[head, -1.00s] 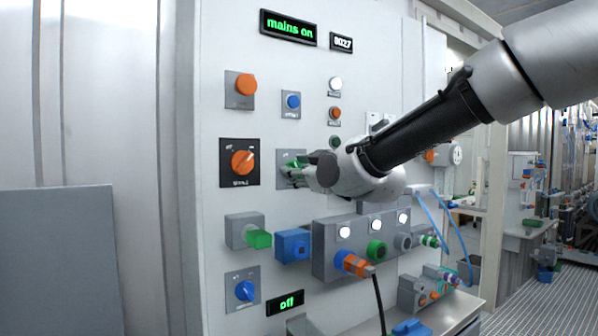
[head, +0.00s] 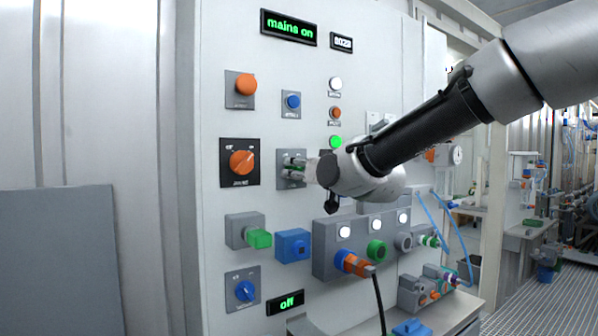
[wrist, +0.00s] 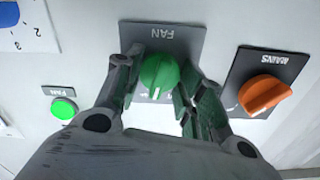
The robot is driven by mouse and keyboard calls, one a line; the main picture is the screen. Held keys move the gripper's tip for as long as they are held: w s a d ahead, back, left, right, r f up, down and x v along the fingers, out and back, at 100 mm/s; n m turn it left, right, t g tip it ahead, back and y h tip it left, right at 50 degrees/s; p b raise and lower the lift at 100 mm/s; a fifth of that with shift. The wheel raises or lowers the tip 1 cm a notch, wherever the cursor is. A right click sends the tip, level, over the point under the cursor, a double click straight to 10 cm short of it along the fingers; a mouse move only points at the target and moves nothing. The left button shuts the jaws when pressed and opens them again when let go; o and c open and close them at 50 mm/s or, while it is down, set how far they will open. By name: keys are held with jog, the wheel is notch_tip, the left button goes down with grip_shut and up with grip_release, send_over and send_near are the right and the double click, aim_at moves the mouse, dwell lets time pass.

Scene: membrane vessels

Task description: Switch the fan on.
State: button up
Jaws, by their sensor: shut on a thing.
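The fan knob (wrist: 158,74) is a green round knob with a pale pointer mark, on a grey plate (wrist: 183,37) labelled FAN. In the wrist view its pointer mark is toward the bottom of the picture. My gripper (wrist: 160,88) is shut on the knob, one finger on each side. In the head view my gripper (head: 298,168) reaches the panel from the right and mostly hides the knob. The fan lamp (wrist: 63,108), labelled FAN, glows bright green; it also shows in the head view (head: 335,142).
The orange mains knob (head: 242,162) is close by on the panel, also seen in the wrist view (wrist: 265,93). A display (head: 288,27) reads "mains on"; a lower one (head: 285,302) reads "off". A socket box (head: 330,262) with a plugged cable juts out below my gripper.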

jog(key=shift+m, duration=1.6)
jog(key=o, duration=1)
jog(key=shift+o, duration=0.2)
jog(key=shift+s, duration=0.1)
jog(key=v, duration=1.1)
jog(key=shift+s+d, duration=0.25)
jog(key=shift+d, duration=0.05)
